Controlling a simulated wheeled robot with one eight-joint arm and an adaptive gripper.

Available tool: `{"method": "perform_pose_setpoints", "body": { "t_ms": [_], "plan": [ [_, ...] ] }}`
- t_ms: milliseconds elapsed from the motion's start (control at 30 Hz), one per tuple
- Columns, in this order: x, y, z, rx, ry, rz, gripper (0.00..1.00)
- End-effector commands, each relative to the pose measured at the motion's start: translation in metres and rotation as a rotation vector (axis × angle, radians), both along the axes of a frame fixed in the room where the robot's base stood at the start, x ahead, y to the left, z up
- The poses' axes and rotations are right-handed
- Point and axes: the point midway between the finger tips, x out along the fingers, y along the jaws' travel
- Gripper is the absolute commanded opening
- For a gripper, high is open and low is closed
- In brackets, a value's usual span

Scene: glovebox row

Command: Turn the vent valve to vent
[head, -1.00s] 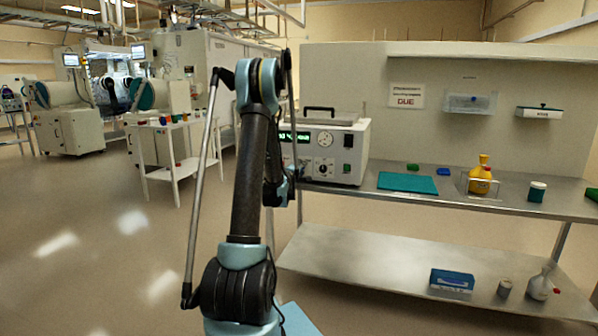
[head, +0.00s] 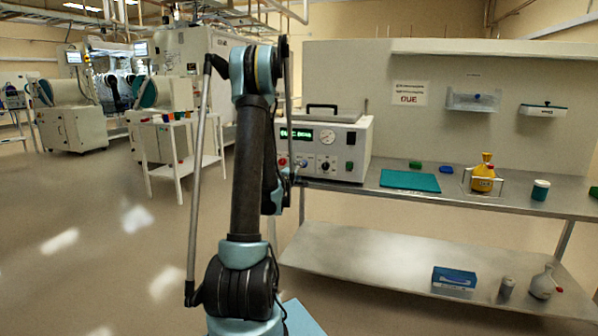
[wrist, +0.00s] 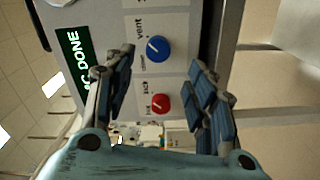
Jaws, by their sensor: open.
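The vent valve is a round blue knob (wrist: 158,49) with a white pointer mark, on the pale front panel of a benchtop instrument (head: 352,150). The word "vent" is printed beside it in the wrist view, with a smaller, unclear label on its other side. My gripper (wrist: 161,62) is open, its two dark fingers to the left and right of the knob in the wrist view. Nothing is held between them. I cannot tell how far the fingertips are from the panel. In the head view my arm hides the gripper and part of the panel.
A red knob (wrist: 160,104) sits near the blue one on the same panel. A green display (head: 296,134) ends in "DONE". A teal mat (head: 410,181) and a yellow bottle (head: 483,180) are on the bench to the right. The lower shelf is mostly bare.

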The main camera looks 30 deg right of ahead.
Motion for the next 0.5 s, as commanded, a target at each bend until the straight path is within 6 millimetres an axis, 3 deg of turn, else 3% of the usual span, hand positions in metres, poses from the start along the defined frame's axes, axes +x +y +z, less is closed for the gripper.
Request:
{"method": "perform_pose_setpoints", "body": {
  "t_ms": [200, 500],
  "plan": [
    [-0.017, 0.020, 0.000, 0.000, 0.000, -0.001, 0.51],
    [-0.021, 0.025, 0.000, 0.000, 0.000, -0.001, 0.51]
  ]
}}
